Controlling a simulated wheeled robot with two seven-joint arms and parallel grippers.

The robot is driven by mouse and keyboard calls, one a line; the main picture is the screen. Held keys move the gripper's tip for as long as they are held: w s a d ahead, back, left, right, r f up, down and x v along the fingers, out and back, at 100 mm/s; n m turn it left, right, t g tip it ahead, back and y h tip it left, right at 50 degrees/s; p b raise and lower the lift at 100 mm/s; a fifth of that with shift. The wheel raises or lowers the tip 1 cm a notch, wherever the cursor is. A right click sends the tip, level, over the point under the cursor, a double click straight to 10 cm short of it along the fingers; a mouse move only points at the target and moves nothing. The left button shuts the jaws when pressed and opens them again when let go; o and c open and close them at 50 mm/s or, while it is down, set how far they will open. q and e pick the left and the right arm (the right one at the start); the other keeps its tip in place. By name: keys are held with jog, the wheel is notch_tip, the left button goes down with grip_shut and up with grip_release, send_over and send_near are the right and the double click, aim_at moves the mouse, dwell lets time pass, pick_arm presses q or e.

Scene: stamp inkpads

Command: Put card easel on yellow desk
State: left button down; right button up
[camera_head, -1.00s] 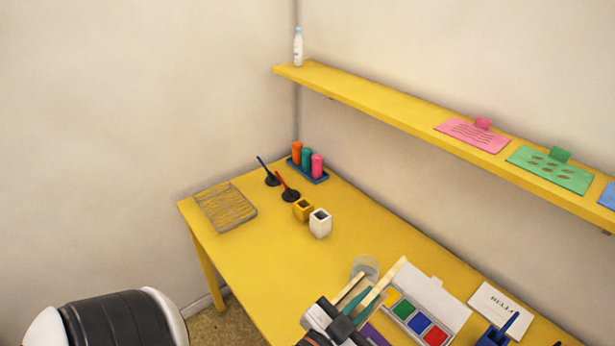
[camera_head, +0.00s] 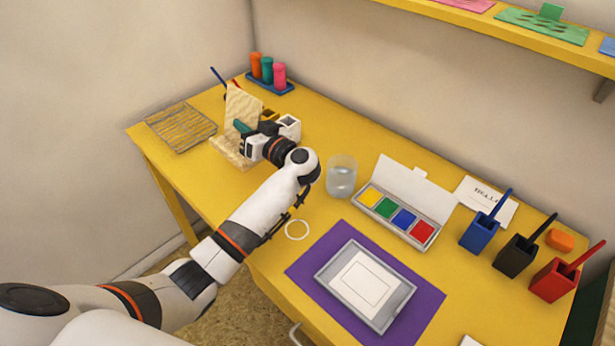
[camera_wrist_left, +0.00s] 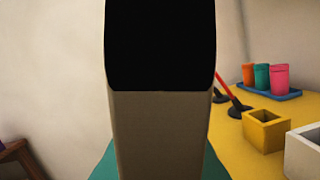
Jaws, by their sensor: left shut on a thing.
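The card easel (camera_head: 242,104) is a pale wooden stand with an upright back and a flat foot toward the front. It is near the left end of the yellow desk (camera_head: 205,183), right of the wire rack. My left gripper (camera_head: 243,128), with teal fingertips, is shut on the easel from the right. The foot is at or just above the desk top; I cannot tell if it touches. In the left wrist view a dark and tan shape fills the middle and hides most of the hold. My right gripper is not in view.
A wire rack (camera_head: 181,127) lies left of the easel. A white cup (camera_head: 289,128) and a yellow cup (camera_head: 269,115) stand close on the right. Behind are colored bottles (camera_head: 267,70) in a blue tray. A glass jar (camera_head: 341,176) and an ink palette (camera_head: 407,215) are further right.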

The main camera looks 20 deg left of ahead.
pick_arm(q)
notch_tip(320, 180, down, 9)
jog(key=shift+f+b, duration=0.15)
jog(key=shift+b, duration=0.55)
jog(key=c, duration=1.5)
grip_release()
jog(key=shift+f, duration=0.15)
jog(key=v, duration=1.2)
